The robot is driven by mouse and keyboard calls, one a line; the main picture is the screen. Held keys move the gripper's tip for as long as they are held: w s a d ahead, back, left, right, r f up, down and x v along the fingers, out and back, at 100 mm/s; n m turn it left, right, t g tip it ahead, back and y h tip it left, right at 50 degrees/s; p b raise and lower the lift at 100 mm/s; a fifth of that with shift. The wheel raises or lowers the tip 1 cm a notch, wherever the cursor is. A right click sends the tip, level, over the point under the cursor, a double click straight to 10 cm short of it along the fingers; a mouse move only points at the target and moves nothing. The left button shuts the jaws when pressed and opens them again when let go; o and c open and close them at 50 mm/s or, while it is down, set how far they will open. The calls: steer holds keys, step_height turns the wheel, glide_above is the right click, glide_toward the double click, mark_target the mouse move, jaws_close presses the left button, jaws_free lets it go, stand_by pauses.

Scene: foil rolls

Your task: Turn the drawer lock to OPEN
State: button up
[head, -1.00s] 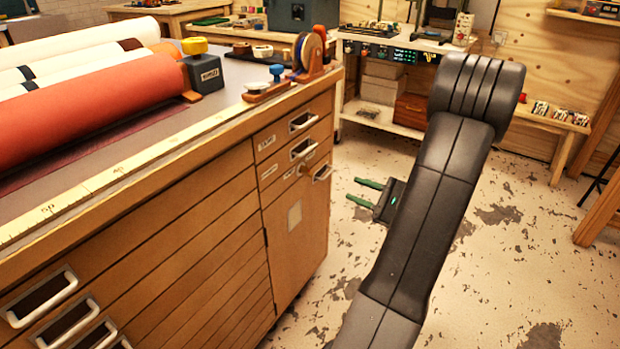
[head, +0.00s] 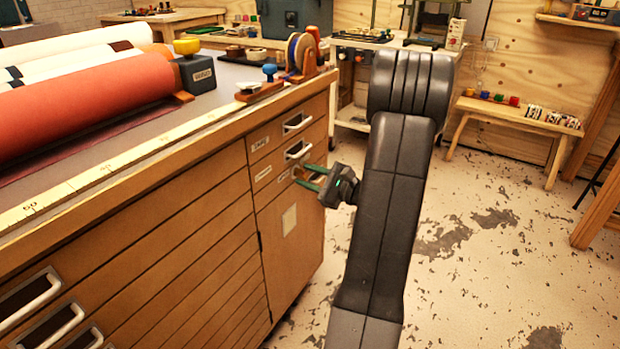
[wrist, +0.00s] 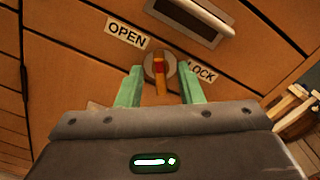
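The drawer lock (wrist: 159,62) is a round grey disc with a brass-coloured lever and a red mark, on the wooden drawer front in the wrist view. The OPEN label (wrist: 128,33) is to its upper left and the LOCK label (wrist: 201,71) to its lower right. The lever points roughly down in the picture, not at the OPEN label. My gripper (wrist: 160,72) is open, with one green fingertip on each side of the lever and gaps on both sides. In the head view my gripper (head: 299,178) is at the cabinet's front and largely hides the lock.
A drawer handle (wrist: 190,20) is just above the lock in the wrist view.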

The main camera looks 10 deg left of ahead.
jaws_close()
steer(key=shift+f+n+b, duration=0.25)
steer(key=shift+n+b, duration=0.25)
steer(key=shift+b, duration=0.3)
steer(key=shift+r+n+b, duration=0.15)
steer(key=shift+n+b, duration=0.45)
steer(key=shift+n, duration=0.2)
jaws_free()
steer(key=shift+d, duration=0.1)
steer(key=p+v, duration=0.3)
steer(key=v, duration=1)
steer(key=shift+s+d, duration=0.15)
steer(key=shift+d, duration=0.15)
